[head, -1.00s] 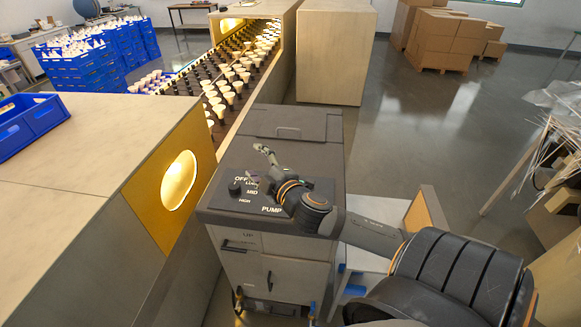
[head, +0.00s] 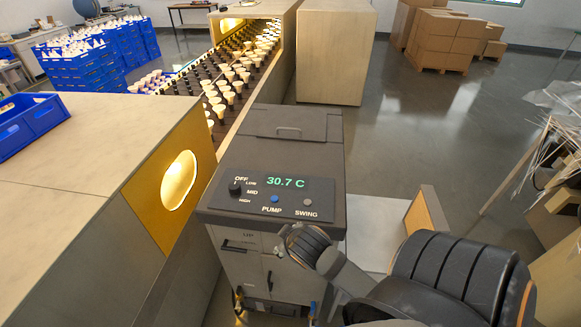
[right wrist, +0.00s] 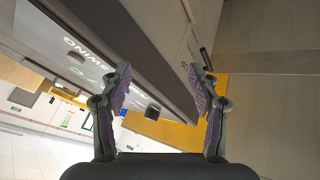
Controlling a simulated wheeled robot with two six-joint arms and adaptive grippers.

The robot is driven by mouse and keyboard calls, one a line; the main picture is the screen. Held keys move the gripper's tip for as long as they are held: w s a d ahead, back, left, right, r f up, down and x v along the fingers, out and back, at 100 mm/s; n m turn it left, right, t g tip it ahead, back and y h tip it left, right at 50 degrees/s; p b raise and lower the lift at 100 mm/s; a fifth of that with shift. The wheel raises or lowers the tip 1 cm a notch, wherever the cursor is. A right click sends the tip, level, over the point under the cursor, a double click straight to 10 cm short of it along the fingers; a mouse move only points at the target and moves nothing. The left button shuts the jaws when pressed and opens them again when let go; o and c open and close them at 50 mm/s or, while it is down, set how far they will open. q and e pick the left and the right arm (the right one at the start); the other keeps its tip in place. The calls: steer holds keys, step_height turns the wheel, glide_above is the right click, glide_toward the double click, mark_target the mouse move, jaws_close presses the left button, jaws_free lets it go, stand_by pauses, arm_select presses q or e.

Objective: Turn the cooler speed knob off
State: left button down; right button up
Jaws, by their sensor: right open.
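The cooler (head: 290,155) is a dark-topped grey box with a control panel on its top. The black speed knob (head: 235,188) sits at the panel's left, beside the labels OFF, LOW, MID and HIGH. Its pointer is too small to read. A dark knob-like block (right wrist: 152,111) shows between my fingers in the right wrist view, beyond their tips. My right gripper (head: 286,240) is in front of the cooler's front edge, below the panel and apart from the knob. In the right wrist view, its fingers (right wrist: 160,85) are spread and empty. My left gripper is not in view.
The panel also has a green 30.7 C display (head: 285,182), a blue PUMP button (head: 274,198) and a grey SWING button (head: 307,202). A wooden cabinet with a glowing round opening (head: 179,180) stands close left. A white surface (head: 375,240) is at right.

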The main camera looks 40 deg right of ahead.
steer(key=shift+m+g+y, duration=0.4)
steer(key=shift+g+y, duration=0.1)
steer(key=shift+g, duration=0.3)
steer(key=shift+s+a+f, duration=0.55)
steer(key=shift+s+f, duration=0.15)
steer(key=shift+s, duration=0.1)
steer(key=shift+s+a+f, duration=0.5)
steer(key=shift+s+f, duration=0.2)
steer(key=shift+s, duration=0.1)
